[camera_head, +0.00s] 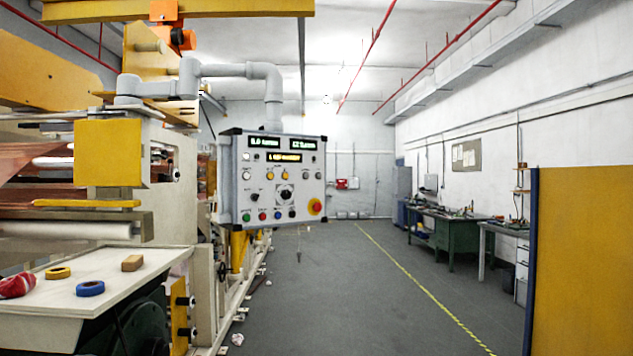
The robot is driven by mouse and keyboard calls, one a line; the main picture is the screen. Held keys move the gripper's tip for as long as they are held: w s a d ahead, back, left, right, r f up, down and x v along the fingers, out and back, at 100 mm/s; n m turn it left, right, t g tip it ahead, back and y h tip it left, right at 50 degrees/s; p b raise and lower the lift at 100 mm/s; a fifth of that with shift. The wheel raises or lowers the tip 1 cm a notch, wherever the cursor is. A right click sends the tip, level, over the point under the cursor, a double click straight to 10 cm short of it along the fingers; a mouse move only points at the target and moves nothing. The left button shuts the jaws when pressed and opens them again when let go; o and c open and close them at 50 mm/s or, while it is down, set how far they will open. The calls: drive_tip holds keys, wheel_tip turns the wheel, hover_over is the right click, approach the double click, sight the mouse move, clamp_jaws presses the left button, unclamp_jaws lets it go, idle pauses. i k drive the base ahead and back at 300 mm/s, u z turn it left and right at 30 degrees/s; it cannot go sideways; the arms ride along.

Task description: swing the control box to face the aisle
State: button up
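The control box (239,183) is a grey panel hanging from a grey jointed pipe arm (235,71) fixed to the machine at the left. Its front shows lit displays (265,142), several buttons and knobs, and a red and yellow stop button (315,206). The front is turned mostly toward me, with a narrow strip of its left side showing. The box hangs clear of the floor, beside the machine. Nothing is touching it from my side. My gripper is not in view.
The machine with copper foil (60,160) fills the left. Its side table (125,277) carries tape rolls, a small block and a red cloth. The grey aisle floor (345,290) is open, with a yellow line (420,284). Benches (450,232) and a yellow panel (585,260) stand right.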

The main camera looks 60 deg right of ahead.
sight(235, 193)
drive_tip(key=z, duration=1.45)
drive_tip(key=i, duration=0.5)
drive_tip(key=z, duration=1.1)
drive_tip(key=i, duration=0.35)
drive_tip(key=u, duration=2.3)
